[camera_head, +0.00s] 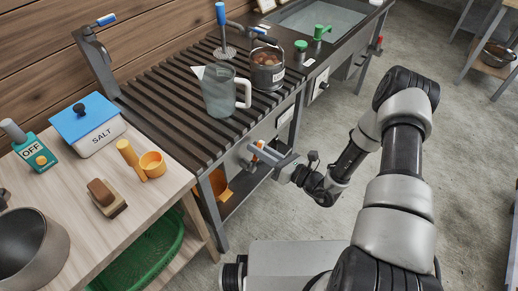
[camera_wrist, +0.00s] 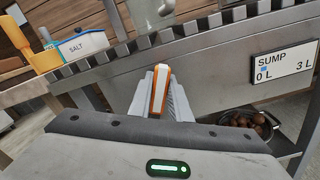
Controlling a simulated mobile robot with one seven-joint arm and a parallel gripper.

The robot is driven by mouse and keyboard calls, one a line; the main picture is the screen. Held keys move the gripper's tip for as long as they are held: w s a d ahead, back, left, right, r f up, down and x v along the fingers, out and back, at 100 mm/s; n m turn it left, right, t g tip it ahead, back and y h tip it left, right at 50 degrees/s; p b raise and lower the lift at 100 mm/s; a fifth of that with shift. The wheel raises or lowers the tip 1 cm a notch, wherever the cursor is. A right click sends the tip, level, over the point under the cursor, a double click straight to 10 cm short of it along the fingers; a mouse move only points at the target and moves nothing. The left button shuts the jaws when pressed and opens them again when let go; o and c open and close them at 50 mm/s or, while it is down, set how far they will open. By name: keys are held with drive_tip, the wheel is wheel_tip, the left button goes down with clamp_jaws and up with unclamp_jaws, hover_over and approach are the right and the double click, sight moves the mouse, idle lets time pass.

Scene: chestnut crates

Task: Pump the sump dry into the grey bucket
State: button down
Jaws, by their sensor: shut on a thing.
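My gripper (camera_head: 262,153) is at the front of the slatted counter, below its edge. It is shut on an upright orange-and-white handle (camera_wrist: 158,91), which sits between the two fingers. The handle's lower end is hidden. A white SUMP plate (camera_wrist: 285,65) on the metal front reads 0 L at left and 3 L at right, with a small blue mark by 0 L. A grey pail-like pot (camera_head: 267,78) with brown round things stands on the counter; I cannot tell whether it is the grey bucket. No water shows at the handle.
A clear jug (camera_head: 219,95) stands on the slats (camera_head: 160,95). A blue-lidded SALT box (camera_head: 92,128), an orange cup (camera_head: 152,165) and a dark pot (camera_head: 30,252) are on the left table. A pan of brown round things (camera_wrist: 272,119) sits below the counter. Floor at right is open.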

drive_tip(key=w+d+f+m+b, duration=0.2)
drive_tip(key=f+m, duration=0.4)
drive_tip(key=m, duration=0.6)
drive_tip(key=shift+w+d+f+b, duration=0.4)
drive_tip(key=shift+w+b, duration=0.3)
drive_tip(key=shift+b, duration=0.35)
drive_tip(key=c, duration=1.6)
unclamp_jaws()
drive_tip(key=shift+c, duration=0.2)
drive_tip(key=shift+d, duration=0.1)
